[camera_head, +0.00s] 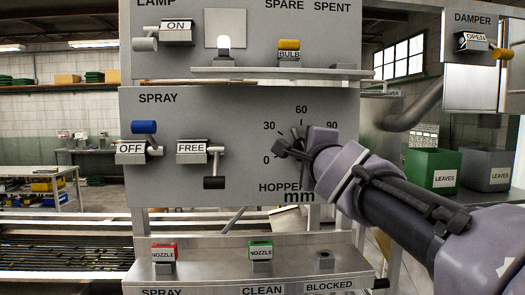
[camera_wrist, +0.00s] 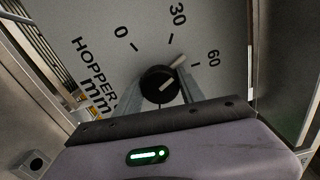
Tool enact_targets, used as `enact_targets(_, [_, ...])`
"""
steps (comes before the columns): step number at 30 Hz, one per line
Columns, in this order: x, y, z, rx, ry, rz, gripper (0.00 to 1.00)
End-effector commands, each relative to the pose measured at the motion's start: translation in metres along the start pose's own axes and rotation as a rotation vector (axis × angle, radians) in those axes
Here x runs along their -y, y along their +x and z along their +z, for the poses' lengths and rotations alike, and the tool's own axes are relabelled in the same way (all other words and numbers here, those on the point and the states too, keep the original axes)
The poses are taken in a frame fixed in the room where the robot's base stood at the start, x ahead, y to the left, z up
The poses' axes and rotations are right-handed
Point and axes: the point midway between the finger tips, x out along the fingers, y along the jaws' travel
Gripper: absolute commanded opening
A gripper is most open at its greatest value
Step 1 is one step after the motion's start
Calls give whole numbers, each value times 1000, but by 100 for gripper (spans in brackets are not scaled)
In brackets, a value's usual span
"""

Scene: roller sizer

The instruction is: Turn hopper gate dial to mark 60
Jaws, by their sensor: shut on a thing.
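My gripper (camera_wrist: 160,92) is shut on the knob, with a grey finger on either side. In the head view, my gripper (camera_head: 291,149) comes from the right and covers most of the dial, below the printed 60 mark (camera_head: 301,109).
Left of the dial on the grey panel (camera_head: 230,110) are the FREE lever (camera_head: 214,168) and the spray OFF lever (camera_head: 146,129). The damper lever (camera_head: 480,43) is at upper right.

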Motion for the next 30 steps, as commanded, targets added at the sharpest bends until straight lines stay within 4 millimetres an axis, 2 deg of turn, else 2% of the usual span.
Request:
enact_targets(6, [0, 0, 0, 0, 177, 0, 6])
enact_targets(15, [0, 0, 0, 0, 349, 0, 6])
enact_targets(30, [0, 0, 0, 0, 434, -1, 6])
